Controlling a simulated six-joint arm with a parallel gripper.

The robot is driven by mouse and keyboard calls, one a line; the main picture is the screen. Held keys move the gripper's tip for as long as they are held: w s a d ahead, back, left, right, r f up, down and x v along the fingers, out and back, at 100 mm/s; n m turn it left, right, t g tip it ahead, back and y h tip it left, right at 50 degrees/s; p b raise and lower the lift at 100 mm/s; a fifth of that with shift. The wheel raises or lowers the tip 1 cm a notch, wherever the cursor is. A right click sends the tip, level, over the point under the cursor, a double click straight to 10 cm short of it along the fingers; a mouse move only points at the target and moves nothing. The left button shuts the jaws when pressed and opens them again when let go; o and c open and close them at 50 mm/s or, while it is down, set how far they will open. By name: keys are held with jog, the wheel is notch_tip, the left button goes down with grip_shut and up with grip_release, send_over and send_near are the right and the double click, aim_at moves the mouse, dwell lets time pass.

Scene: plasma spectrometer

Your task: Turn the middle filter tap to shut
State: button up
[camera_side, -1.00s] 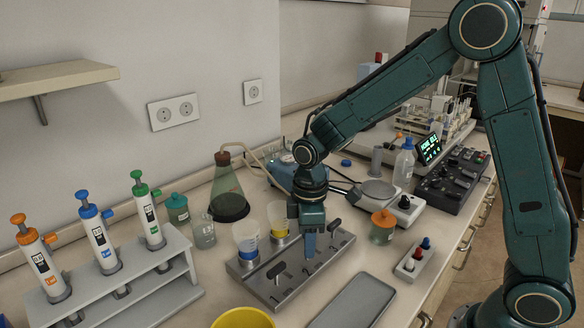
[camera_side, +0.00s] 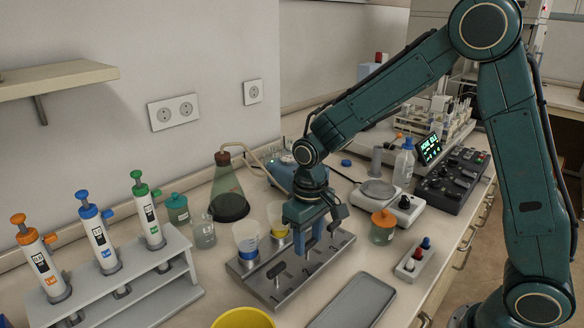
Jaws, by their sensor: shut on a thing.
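The metal filter manifold (camera_side: 311,262) lies on the bench with a row of black-handled taps. The near-left tap (camera_side: 276,270) stands clear, its handle showing. The far-right tap is mostly hidden behind my gripper. A blue-banded filter cup (camera_side: 246,239) and a yellow-banded filter cup (camera_side: 277,220) stand along the manifold's back edge.
A grey tray (camera_side: 353,301) and a yellow bowl (camera_side: 243,318) lie in front. An orange-capped jar (camera_side: 383,227) and a switch block (camera_side: 413,260) stand to the right. A flask (camera_side: 230,190) and beaker (camera_side: 203,232) are behind; a pipette rack (camera_side: 130,285) is at left.

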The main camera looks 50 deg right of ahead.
jog(key=shift+r, duration=0.1)
dwell(0.4)
jog(key=o, duration=1)
notch_tip(320, 180, up, 14)
jog(key=shift+f, duration=0.1)
dwell(0.5)
notch_tip(320, 180, up, 8)
send_over(308, 243)
dwell(1.1)
jog(key=shift+s, duration=0.1)
